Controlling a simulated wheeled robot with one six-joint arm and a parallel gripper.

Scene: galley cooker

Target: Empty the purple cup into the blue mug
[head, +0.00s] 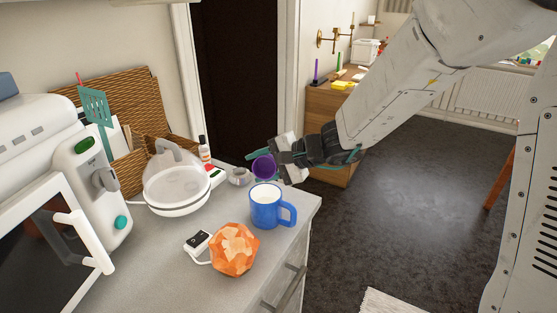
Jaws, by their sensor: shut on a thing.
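The purple cup (264,167) is in my gripper (268,167), just behind and above the blue mug in the head view. The cup is tilted, with its mouth turned toward the camera. My gripper reaches in from the right and is shut on the cup. The blue mug (262,212) stands upright on the grey counter, its handle to the right and its inside pale. I cannot tell what is inside the cup or whether anything is pouring from it.
An orange faceted object (234,250) and a small white device (197,243) with a cable sit in front of the mug. A white pot with a clear lid (177,187) stands left. A small grey item (239,176) is near the cup. The counter (300,212) ends just right of the mug.

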